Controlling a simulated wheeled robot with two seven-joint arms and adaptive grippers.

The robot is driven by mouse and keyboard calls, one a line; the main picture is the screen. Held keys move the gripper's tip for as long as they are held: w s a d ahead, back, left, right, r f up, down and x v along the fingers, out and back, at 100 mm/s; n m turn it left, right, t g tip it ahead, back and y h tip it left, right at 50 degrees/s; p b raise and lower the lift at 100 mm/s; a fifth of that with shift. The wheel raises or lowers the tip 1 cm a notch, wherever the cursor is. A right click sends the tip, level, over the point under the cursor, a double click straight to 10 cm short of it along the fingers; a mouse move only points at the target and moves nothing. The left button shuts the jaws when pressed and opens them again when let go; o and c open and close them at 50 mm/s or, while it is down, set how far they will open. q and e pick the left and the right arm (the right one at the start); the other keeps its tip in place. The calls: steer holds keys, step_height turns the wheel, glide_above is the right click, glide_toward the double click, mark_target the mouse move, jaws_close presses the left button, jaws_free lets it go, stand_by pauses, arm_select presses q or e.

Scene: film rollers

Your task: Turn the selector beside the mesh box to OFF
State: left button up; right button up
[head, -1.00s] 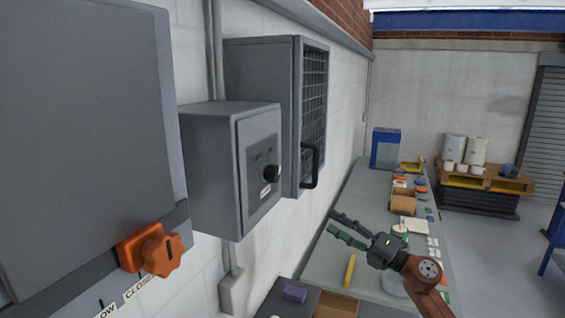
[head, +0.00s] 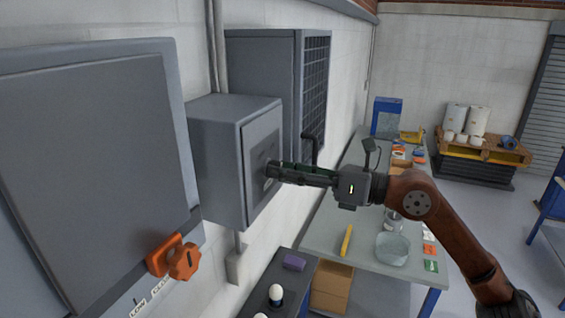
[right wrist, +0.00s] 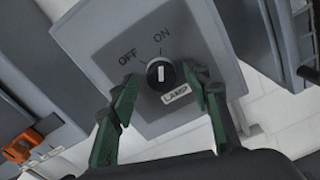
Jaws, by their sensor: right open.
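The selector is a black round knob (right wrist: 160,74) with a white pointer mark, on a grey control box (head: 222,160). In the right wrist view, OFF is printed at its upper left and ON above it; a LAMP label sits below. The pointer is directed up, roughly towards ON. My right gripper (head: 270,172) is at the box's front face, open, with its green fingers on either side of the knob; contact is unclear. In the head view the gripper hides the knob. The mesh box (head: 266,80) is on the wall just beyond. My left gripper is not in view.
The mesh box's black handle (head: 310,148) sticks out close to my right gripper. A grey cabinet with an orange knob (head: 184,262) is at the near left. A workbench (head: 350,215) with small items runs below my right arm. Open floor lies to the right.

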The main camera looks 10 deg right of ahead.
steer(key=shift+w+a+f, duration=0.1)
steer(key=shift+w+a, duration=0.2)
steer(key=shift+w, duration=0.05)
steer(key=shift+c, duration=0.2)
steer(key=c, duration=1.1)
